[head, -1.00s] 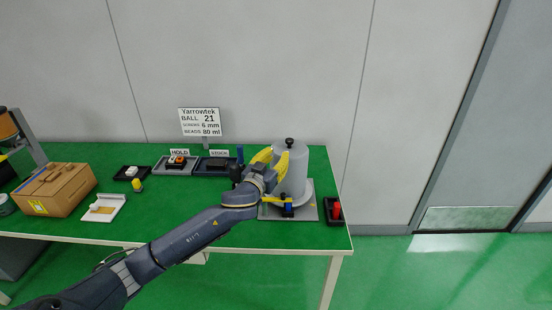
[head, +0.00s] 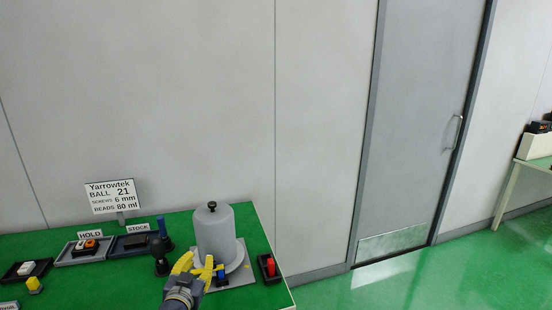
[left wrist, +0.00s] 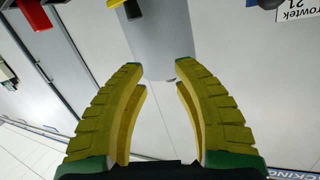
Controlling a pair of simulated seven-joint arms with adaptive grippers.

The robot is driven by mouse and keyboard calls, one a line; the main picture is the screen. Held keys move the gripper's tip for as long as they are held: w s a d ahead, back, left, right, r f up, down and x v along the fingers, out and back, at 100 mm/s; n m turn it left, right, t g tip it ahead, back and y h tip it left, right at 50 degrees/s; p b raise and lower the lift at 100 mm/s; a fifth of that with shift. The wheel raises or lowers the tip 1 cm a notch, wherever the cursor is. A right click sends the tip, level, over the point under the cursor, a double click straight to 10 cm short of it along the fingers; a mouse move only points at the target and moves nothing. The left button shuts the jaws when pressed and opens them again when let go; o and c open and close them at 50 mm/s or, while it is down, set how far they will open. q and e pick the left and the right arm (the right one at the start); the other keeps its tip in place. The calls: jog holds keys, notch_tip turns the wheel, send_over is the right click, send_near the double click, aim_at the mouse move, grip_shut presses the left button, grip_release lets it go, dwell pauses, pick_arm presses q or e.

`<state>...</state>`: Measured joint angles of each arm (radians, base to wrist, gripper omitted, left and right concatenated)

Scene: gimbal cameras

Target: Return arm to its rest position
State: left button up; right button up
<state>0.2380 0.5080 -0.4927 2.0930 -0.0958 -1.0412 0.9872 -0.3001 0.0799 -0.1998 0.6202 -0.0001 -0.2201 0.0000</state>
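My left gripper (head: 200,271) has yellow fingers and stands at the front of the grey cylinder (head: 214,231) with a black knob on top. In the left wrist view the two fingers (left wrist: 160,72) are apart with nothing between them. The grey cylinder (left wrist: 158,42) shows beyond the fingertips there. A blue-and-yellow part (head: 222,272) sits at the cylinder's base, close to the fingers in the head view; I cannot tell whether they touch. My right gripper is not in view.
A red switch in a black tray (head: 268,268) lies right of the cylinder. The HOLD tray (head: 84,250) and STOCK tray (head: 131,244) stand left, with a dark upright post (head: 160,256) nearby. A sign (head: 113,197) stands behind. The green table (head: 262,228) ends just right of the red switch.

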pick_arm(q)
jog(key=s+a+f+m+g+y, duration=0.25)
jog(key=s+f, duration=0.35)
jog(key=s, duration=0.6)
jog(key=s+a+f+m+g+y, duration=0.15)
jog(key=s+f+g, duration=0.35)
jog(key=s, duration=0.6)
jog(key=s+a+f+m+g+y, duration=0.1)
jog(key=s+a+f+g, duration=0.15)
jog(key=s+f, duration=0.75)
jog(key=s+d+f+g+h, duration=0.1)
jog(key=s+d+f+h, duration=0.15)
jog(key=f, duration=1.15)
jog(key=s+d+f+g+h, duration=0.1)
jog(key=s+d+f, duration=0.15)
jog(key=f, duration=1.25)
jog(key=s+f+n+g+h, duration=0.1)
jog(key=s+f+n+g, duration=0.2)
jog(key=s+f, duration=1.7)
jog(key=shift+s, duration=0.65)
jog(key=shift+f+h, duration=0.1)
jog(key=shift+h, duration=0.15)
